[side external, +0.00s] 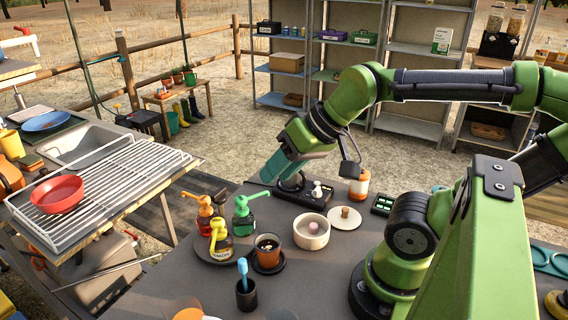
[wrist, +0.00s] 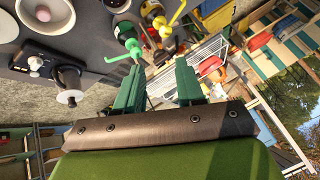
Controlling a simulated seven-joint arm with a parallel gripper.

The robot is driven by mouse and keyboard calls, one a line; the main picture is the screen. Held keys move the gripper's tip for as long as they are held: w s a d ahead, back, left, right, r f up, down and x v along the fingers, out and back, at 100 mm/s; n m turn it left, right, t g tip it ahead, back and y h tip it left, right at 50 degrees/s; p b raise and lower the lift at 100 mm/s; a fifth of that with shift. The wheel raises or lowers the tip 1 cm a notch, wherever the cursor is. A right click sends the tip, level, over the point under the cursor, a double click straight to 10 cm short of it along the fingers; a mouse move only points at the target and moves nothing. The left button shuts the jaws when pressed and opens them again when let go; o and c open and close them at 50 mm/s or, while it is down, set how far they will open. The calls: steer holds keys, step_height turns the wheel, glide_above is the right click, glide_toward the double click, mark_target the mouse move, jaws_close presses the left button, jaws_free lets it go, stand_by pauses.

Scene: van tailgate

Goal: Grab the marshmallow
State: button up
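A small pale pink lump, which looks like the marshmallow (side external: 313,227), lies inside a round cream pot (side external: 301,240) on the dark table. In the wrist view the pot (wrist: 53,11) is cut off at the upper left edge, with a pale lump (wrist: 36,9) in it. My gripper (side external: 268,178) is above the far edge of the table, behind and to the left of the pot and clear of it. In the wrist view my gripper (wrist: 160,75) has its two green fingers apart, with nothing held between them.
Red, green (side external: 243,215) and yellow (side external: 219,240) pump bottles stand on a round tray left of the pot. A dark cup (side external: 267,252) stands in front, a pale lid (side external: 345,217) lies to the right, and a black device (side external: 303,194) sits behind.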

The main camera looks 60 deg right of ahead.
steer(key=n+g+h, duration=0.2)
steer(key=n+g, duration=0.6)
steer(key=n, duration=1.7)
glide_above(296, 221)
step_height(296, 221, down, 7)
step_height(296, 221, down, 11)
steer(key=shift+s+a+f, duration=0.1)
steer(key=shift+s+a, duration=0.05)
steer(key=shift+t, duration=0.3)
steer(key=shift+f, duration=2.75)
